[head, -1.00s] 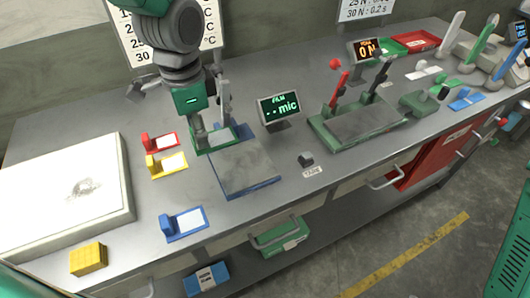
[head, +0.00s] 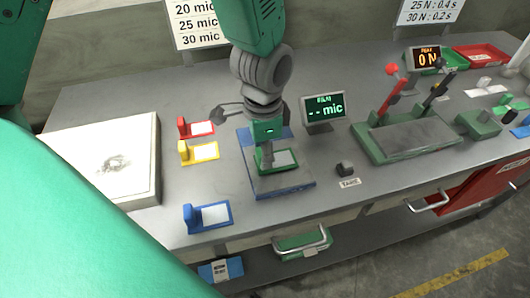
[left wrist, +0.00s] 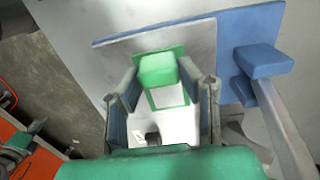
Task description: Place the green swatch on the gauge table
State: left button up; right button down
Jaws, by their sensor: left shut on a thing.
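The green swatch (head: 284,158), a white film piece on a green base with an upright green tab, is over the grey top of the gauge table (head: 286,182). The gauge table has a blue base and a blue part at its back. My left gripper (head: 264,152) points down, shut on the swatch's tab. In the left wrist view the green tab (left wrist: 157,70) sits between the fingers, with the gauge table's grey plate (left wrist: 195,42) around it. I cannot tell whether the swatch touches the plate. My right gripper is not in view.
Red (head: 200,129), yellow (head: 203,152) and blue (head: 214,214) swatches lie left of the gauge table. The gauge display (head: 324,108) reads "-- mic". A small dark button (head: 344,168) is to the right. A green press with levers (head: 408,138) stands farther right.

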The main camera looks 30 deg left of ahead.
pick_arm(q)
jog(key=shift+w+f, duration=0.1)
jog(key=shift+f, duration=0.1)
jog(key=shift+d, duration=0.25)
jog(key=o, duration=1)
jog(key=shift+d, duration=0.25)
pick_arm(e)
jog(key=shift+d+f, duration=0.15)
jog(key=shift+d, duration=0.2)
pick_arm(q)
jog(key=shift+a, duration=0.2)
jog(key=shift+a+r, duration=0.1)
jog(key=shift+r, duration=0.25)
notch_tip(320, 180, up, 12)
jog(key=p, duration=0.1)
jog(key=shift+f, duration=0.25)
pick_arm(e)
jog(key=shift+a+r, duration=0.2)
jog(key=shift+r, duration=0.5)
